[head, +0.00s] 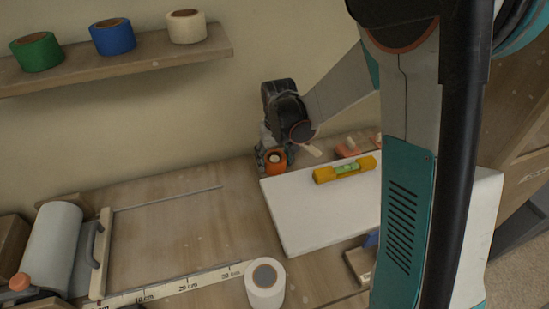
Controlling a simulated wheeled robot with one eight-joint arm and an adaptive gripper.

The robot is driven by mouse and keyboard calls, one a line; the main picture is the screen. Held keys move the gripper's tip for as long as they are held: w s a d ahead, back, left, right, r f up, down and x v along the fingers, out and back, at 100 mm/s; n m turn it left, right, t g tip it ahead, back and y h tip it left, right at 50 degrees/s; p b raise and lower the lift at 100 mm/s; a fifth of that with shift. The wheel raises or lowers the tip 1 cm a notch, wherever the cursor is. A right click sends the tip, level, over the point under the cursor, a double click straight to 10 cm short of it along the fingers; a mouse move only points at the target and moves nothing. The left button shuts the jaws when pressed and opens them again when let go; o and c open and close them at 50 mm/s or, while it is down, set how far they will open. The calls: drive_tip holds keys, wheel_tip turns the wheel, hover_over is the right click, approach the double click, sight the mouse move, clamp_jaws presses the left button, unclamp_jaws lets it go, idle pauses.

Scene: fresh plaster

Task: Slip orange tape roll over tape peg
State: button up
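The orange tape roll (276,168) is near the back of the bench, by the wall, just left of the white board. Its opening faces up, and a pale round shape shows in it; I cannot tell whether this is the tape peg or the roll's core. My gripper (274,154) points down at the roll, with dark finger parts close on its left and right sides. I cannot tell whether the fingers press on the roll or stand apart from it. The roll's underside and the peg's base are hidden or too small to make out.
A white board (300,222) lies right of the roll, bearing a yellow level (345,169). A white roll (265,284) stands in front. A shelf (150,62) holds green, blue and cream tape rolls. A paper roll (52,245) lies left. The bench's left middle is mostly clear.

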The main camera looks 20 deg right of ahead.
drive_tip(key=shift+o, duration=1.1)
drive_tip(key=shift+r, duration=0.25)
wheel_tip(320, 180, up, 11)
drive_tip(key=s+p, duration=0.2)
drive_tip(key=p, duration=0.2)
drive_tip(key=s+r+t, duration=0.2)
drive_tip(key=s+r, duration=0.2)
drive_tip(key=s, duration=0.6)
drive_tip(key=s+r+t, duration=0.3)
drive_tip(key=s+r, duration=0.2)
drive_tip(key=s, duration=0.6)
drive_tip(key=shift+r, duration=0.2)
